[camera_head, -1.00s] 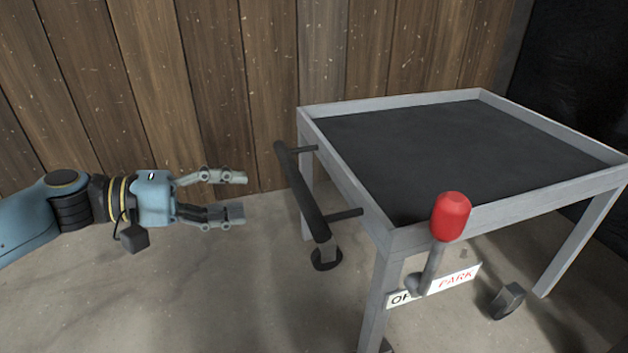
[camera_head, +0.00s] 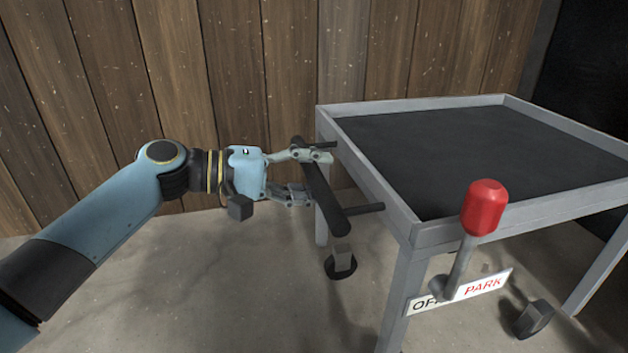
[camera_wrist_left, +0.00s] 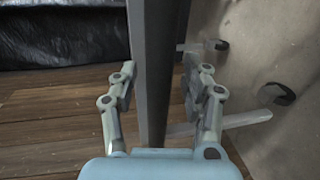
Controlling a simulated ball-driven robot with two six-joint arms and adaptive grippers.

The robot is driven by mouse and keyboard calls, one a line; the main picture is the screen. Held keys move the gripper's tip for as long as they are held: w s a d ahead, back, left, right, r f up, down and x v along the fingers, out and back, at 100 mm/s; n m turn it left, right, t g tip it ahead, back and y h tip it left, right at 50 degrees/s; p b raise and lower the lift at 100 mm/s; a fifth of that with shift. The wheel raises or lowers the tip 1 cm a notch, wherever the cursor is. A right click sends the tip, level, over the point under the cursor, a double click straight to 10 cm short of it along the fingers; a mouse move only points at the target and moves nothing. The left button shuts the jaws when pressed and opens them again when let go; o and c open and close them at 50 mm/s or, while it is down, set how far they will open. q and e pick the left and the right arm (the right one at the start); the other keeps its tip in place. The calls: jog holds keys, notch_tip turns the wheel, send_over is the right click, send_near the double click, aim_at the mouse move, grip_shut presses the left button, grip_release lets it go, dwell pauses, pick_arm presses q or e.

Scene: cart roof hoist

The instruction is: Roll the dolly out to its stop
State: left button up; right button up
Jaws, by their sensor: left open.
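The dolly is a grey-framed cart (camera_head: 413,237) with a dark sunken top. A dark push bar (camera_head: 325,192) stands off its left side on two short rods. My left gripper (camera_head: 312,175) is at this bar, open, with one finger on either side. In the left wrist view the bar (camera_wrist_left: 152,90) runs between the spread fingers, and they are not closed on it. A lever with a red knob (camera_head: 485,207) stands at the near corner, in front of an OFF/PARK plate (camera_head: 483,285). My right gripper is not in view.
A plank wall (camera_head: 230,80) stands behind the cart and my left arm. Casters (camera_head: 340,264) show beneath the cart. Bare floor (camera_head: 210,280) lies open left of the cart. A dark surface (camera_head: 590,80) fills the far right.

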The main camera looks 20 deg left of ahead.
pick_arm(q)
jog(key=shift+w+d, duration=0.1)
jog(key=shift+d, duration=0.05)
jog(key=shift+c, duration=0.2)
grip_shut()
dwell(0.5)
dwell(0.3)
